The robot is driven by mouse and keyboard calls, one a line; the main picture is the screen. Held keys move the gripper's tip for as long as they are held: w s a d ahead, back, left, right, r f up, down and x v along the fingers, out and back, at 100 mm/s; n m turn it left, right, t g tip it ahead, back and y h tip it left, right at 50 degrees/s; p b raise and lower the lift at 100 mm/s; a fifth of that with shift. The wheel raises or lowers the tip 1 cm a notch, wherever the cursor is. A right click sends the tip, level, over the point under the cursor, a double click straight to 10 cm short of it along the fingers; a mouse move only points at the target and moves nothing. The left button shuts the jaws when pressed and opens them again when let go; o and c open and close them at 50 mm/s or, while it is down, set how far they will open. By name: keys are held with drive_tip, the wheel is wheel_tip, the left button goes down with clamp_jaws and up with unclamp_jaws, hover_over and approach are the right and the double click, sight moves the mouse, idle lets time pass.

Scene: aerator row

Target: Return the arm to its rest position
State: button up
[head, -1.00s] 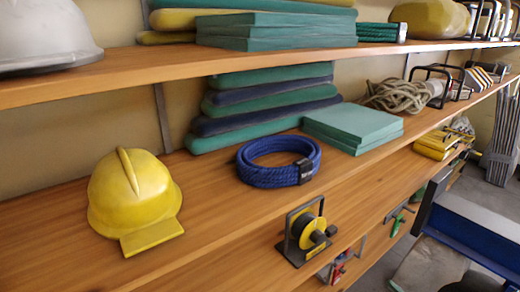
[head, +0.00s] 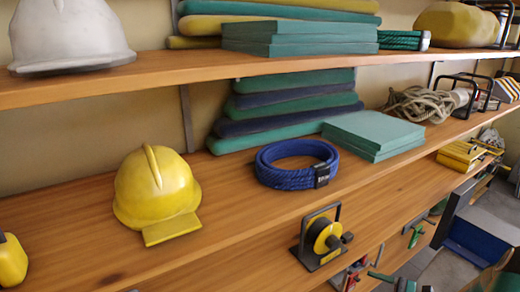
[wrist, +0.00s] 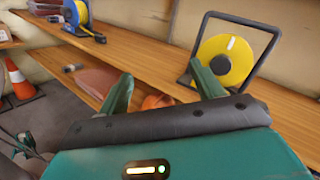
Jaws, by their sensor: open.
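My gripper (wrist: 158,92) shows in the wrist view as two green fingers spread apart on a dark bar, with a teal housing below. It is open and nothing is between the fingers. Behind the fingers are wooden shelves (wrist: 150,59). A yellow reel in a black frame (wrist: 226,60) stands on a shelf beyond the right finger. An orange round object (wrist: 158,101) is partly hidden between and behind the fingers.
In the head view, a yellow helmet (head: 157,192), blue coiled rope (head: 290,178) and teal pads (head: 373,132) lie on the middle shelf. A white helmet (head: 70,35) stands above. A traffic cone (wrist: 17,80) stands on the floor in the wrist view.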

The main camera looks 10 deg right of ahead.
drive_tip(key=s+a+r+n+g+h, duration=0.1)
drive_tip(key=a+r+n+g+h, duration=0.2)
drive_tip(key=a+r+n+g, duration=0.45)
drive_tip(key=s+a+r+n+g+h, duration=0.1)
drive_tip(key=a+r+n+g+h, duration=0.25)
drive_tip(key=a, duration=0.75)
drive_tip(key=s+a+r+n+t+h, duration=0.5)
drive_tip(key=s+a+r+n+h, duration=0.3)
drive_tip(key=r+n, duration=0.2)
wheel_tip(320, 180, up, 2)
drive_tip(key=shift+s+a+r, duration=0.2)
drive_tip(key=shift+s+r, duration=0.05)
drive_tip(key=shift+s, duration=0.05)
